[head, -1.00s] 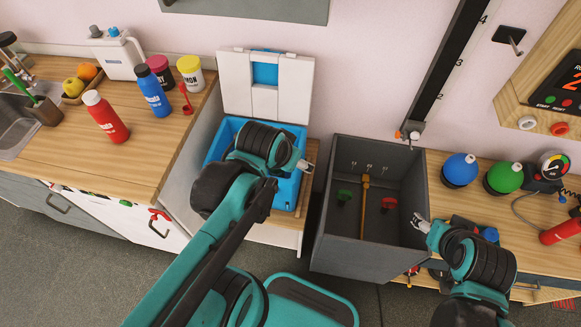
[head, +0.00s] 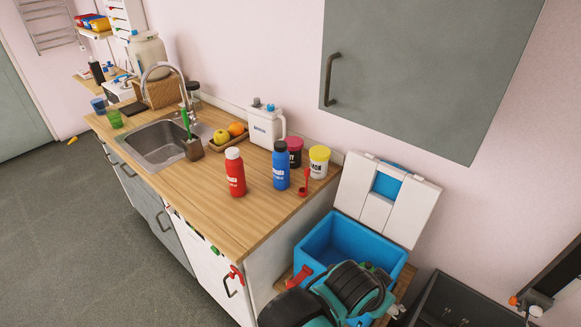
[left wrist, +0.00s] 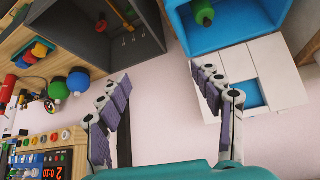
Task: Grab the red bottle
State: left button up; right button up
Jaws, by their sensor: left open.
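The red bottle (head: 236,176) with a white cap stands upright on the wooden counter (head: 190,205), right of the sink in the head view. My left gripper (left wrist: 160,82) is open, with its two purple-padded fingers spread and nothing between them in the left wrist view. In the head view my left arm is at the bottom, in front of the blue cooler, well to the right of and below the red bottle. The red bottle does not show in the left wrist view. My right gripper is not in view.
A blue bottle (head: 281,166) stands right of the red one, with a red scoop (head: 304,183) and two tubs behind. Fruit (head: 229,134) and a white canister (head: 266,127) are at the back. The open blue cooler (head: 322,243) is at the right. Counter in front of the red bottle is clear.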

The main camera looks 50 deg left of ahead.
aim_at(237, 180)
jog(key=u, duration=2.3)
jog(key=i+j, duration=0.25)
jog(key=i, duration=0.2)
jog(key=i+j, duration=0.3)
jog(key=i+u, duration=0.05)
jog(key=i, duration=0.05)
